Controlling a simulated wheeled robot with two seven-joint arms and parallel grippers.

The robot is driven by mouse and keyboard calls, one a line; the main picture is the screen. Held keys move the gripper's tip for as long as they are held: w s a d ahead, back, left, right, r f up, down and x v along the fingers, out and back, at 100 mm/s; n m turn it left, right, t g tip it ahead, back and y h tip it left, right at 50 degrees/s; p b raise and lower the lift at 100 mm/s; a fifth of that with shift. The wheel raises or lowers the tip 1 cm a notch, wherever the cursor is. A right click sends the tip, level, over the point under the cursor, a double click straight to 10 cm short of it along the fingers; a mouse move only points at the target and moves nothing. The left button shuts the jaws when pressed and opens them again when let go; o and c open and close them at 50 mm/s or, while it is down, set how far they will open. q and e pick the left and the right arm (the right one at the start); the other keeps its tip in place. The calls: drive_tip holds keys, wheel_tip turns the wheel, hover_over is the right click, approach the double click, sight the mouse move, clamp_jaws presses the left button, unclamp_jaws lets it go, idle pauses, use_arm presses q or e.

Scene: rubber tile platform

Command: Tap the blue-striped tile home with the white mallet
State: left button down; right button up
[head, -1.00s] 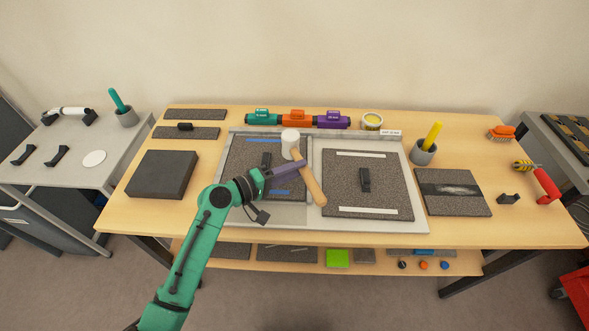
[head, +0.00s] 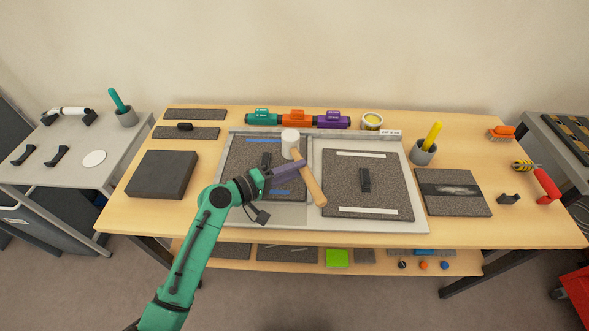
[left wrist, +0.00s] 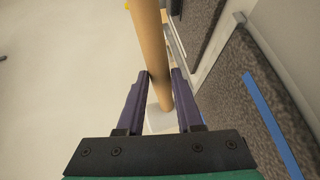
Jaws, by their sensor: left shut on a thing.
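The white mallet has a pale cylindrical head (head: 290,139) and a wooden handle (head: 315,192). My left gripper (head: 301,168), with purple fingers, is shut on the handle. In the left wrist view the handle (left wrist: 150,45) runs between the fingers (left wrist: 161,76), with the white head (left wrist: 159,121) partly hidden behind them. The blue-striped tile (head: 240,166) is dark grey speckled, with a black handle on it, in the left part of the pale frame. The mallet head shows over its right side; I cannot tell whether they touch. My arm and fingers hide part of the tile. My right gripper is out of view.
A white-striped tile (head: 336,185) with a black handle lies in the frame's right part. A dark block (head: 162,174) sits left; a scuffed tile (head: 452,196) and a cup with a yellow-handled tool (head: 424,155) stand right. Coloured cylinders (head: 297,119) line the back.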

use_arm(q)
drive_tip(key=shift+r, duration=0.1)
drive_tip(key=a+b, duration=0.1)
drive_tip(key=a, duration=0.4)
drive_tip(key=a+b, duration=0.2)
drive_tip(key=a, duration=0.3)
drive_tip(key=w+a+b, duration=0.1)
drive_tip(key=a+b, duration=0.1)
drive_tip(key=a, duration=0.3)
drive_tip(key=shift+a+r, duration=0.25)
drive_tip(key=shift+a, duration=0.15)
drive_tip(key=shift+r, duration=0.15)
